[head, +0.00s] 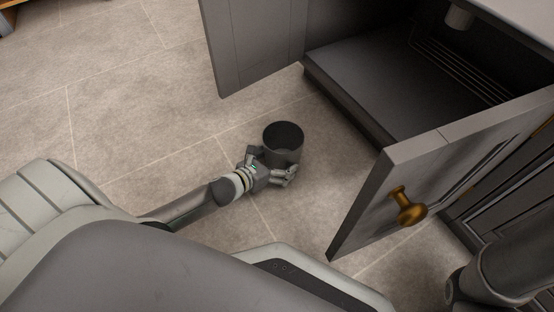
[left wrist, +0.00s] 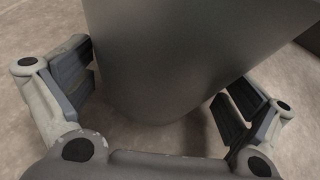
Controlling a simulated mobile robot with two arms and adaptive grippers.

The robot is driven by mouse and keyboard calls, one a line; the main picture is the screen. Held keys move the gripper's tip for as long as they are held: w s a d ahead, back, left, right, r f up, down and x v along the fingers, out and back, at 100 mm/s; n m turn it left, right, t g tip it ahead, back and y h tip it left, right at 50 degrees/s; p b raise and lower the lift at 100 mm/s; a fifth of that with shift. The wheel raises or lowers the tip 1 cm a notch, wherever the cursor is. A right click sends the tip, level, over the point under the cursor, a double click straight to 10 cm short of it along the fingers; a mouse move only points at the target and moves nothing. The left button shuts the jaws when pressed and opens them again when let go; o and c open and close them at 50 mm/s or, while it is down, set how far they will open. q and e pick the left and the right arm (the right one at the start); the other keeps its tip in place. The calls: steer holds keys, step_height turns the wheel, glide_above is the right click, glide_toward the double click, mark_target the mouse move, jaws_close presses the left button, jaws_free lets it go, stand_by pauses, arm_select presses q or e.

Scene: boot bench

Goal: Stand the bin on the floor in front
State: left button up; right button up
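The bin (head: 284,142) is a dark grey, open-topped round container on the tiled floor in front of the open cabinet. It looks upright; its base is partly hidden by my left gripper (head: 279,171) in the head view. In the left wrist view the bin (left wrist: 185,55) fills the upper middle, with shadow around its lower end. The fingers of my left gripper (left wrist: 160,95) are spread wide, one on each side of the bin, with narrow gaps seeming to show between pads and wall. My right gripper is not in view.
The cabinet's base board (head: 385,85) is bare at the front. Its left door (head: 255,45) and right door (head: 425,180), with a brass knob (head: 408,207), stand open either side of the bin. Tiled floor (head: 120,100) to the left is clear.

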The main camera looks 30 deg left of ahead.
arm_select(q)
steer(key=shift+r, duration=0.25)
steer(key=p+v, duration=0.6)
steer(key=v, duration=0.4)
steer(key=shift+s+a+r+p, duration=0.1)
steer(key=shift+s+r+p, duration=0.1)
steer(key=shift+s+p, duration=0.15)
steer(key=shift+s+a+r, duration=0.15)
steer(key=shift+s, duration=0.35)
